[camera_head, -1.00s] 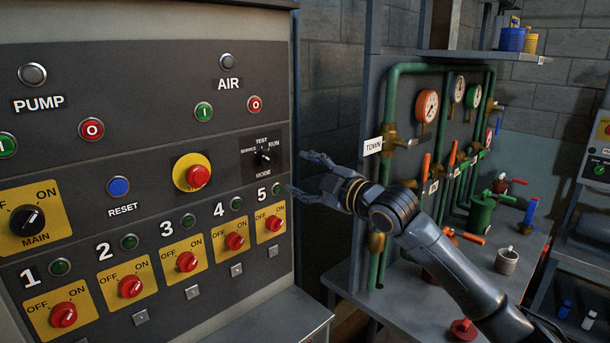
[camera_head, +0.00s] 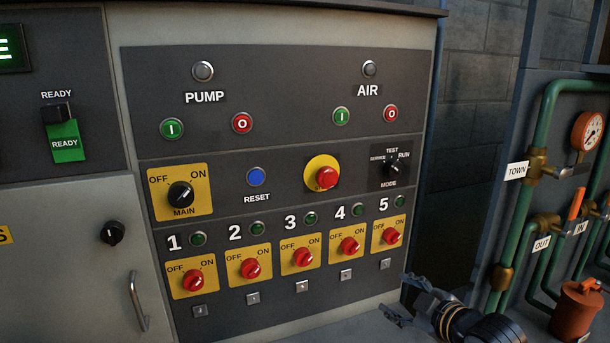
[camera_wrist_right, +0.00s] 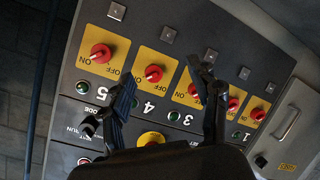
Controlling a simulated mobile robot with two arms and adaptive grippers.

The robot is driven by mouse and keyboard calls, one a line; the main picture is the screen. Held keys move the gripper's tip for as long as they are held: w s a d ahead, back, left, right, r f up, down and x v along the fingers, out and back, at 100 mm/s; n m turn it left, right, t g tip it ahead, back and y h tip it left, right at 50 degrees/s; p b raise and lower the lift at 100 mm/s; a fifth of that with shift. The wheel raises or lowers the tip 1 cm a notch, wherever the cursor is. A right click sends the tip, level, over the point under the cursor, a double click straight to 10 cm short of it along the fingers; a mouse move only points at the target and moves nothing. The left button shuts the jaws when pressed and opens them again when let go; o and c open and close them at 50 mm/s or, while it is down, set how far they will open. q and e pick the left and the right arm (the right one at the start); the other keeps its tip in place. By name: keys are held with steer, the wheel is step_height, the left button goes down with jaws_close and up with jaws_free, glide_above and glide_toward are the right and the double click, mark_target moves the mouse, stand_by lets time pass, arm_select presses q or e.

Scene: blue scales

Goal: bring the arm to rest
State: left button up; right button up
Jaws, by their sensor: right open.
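My right gripper (camera_head: 397,296) is at the lower right of the head view, below switch 5, with its dark fingers spread and pointing left. It is open with nothing between the fingers. In the right wrist view its fingers (camera_wrist_right: 164,78) stand apart in front of the control panel (camera_wrist_right: 195,38), which appears upside down there. The control panel (camera_head: 280,75) fills the middle of the head view. Whether the fingers touch it cannot be told, but they appear clear of it. My left gripper is not in view.
The panel carries several red rotary switches, such as switch 5 (camera_head: 392,236), a red stop button (camera_head: 326,178) and a mode selector (camera_head: 393,168). Green pipes (camera_head: 540,120) with valves stand at the right. A cabinet handle (camera_head: 136,302) sticks out at lower left.

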steer(key=s+a+f+m+g+h, duration=0.2)
steer(key=s+f+m+g, duration=0.2)
steer(key=s+f, duration=1)
steer(key=s+d+f+m+g+h, duration=0.1)
steer(key=s+f+m+g, duration=0.25)
steer(key=s, duration=0.65)
steer(key=s+d+f+m+g+h, duration=0.1)
steer(key=s+f+m+g+h, duration=0.3)
steer(key=s, duration=0.7)
step_height(320, 180, down, 28)
steer(key=s+n+t+y, duration=0.1)
steer(key=y, duration=0.1)
steer(key=s+d+f+g, duration=0.1)
steer(key=s+d+f, duration=0.2)
steer(key=s+f, duration=1.2)
steer(key=shift+s+d+f, duration=0.15)
steer(key=shift+s, duration=0.5)
steer(key=shift+n, duration=0.25)
